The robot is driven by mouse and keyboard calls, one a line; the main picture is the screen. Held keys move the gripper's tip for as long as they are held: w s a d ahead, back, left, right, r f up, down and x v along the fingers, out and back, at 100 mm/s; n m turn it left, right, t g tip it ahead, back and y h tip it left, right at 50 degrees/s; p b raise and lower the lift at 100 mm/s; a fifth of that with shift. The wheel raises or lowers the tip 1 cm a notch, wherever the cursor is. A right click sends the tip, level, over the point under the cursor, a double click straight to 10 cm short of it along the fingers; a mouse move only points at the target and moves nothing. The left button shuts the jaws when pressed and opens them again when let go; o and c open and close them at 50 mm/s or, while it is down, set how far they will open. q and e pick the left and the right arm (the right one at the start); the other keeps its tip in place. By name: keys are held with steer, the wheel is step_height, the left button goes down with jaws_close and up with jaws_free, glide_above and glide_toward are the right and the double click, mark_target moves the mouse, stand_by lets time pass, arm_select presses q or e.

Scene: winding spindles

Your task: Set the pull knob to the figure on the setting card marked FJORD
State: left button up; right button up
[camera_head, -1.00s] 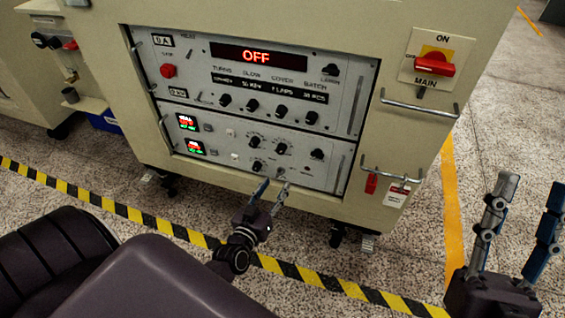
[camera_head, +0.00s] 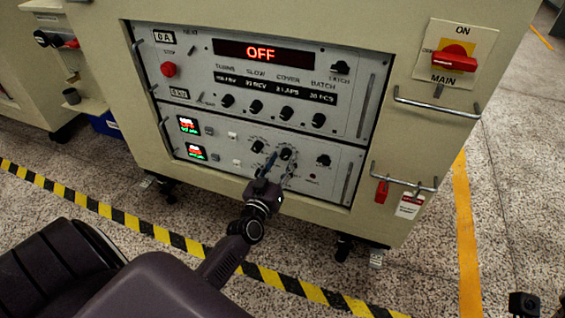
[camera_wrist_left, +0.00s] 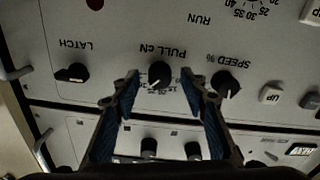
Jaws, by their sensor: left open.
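The pull knob (camera_wrist_left: 160,73) is a black knob on the lower grey panel, under the inverted label PULL cN in the left wrist view. In the head view it is the dark knob (camera_head: 287,154) just beyond my left gripper. My left gripper (camera_head: 277,168) is open, its blue-padded fingers pointing at the panel. In the left wrist view the fingers (camera_wrist_left: 160,80) stand on either side of the pull knob with gaps; I cannot tell their depth. Only a dark piece of my right gripper (camera_head: 523,303) shows at the bottom right edge. I see no card readable as FJORD.
The speed knob (camera_wrist_left: 226,84) and latch knob (camera_wrist_left: 73,73) flank the pull knob. The upper display (camera_head: 264,51) reads OFF. A red main switch (camera_head: 454,58) is at right. A red tag (camera_head: 382,191) and white tag (camera_head: 409,205) hang on the lower rail. Striped tape (camera_head: 180,241) crosses the floor.

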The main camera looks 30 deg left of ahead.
arm_select(q)
steer(key=shift+w, duration=0.1)
jaws_close()
stand_by(0.3)
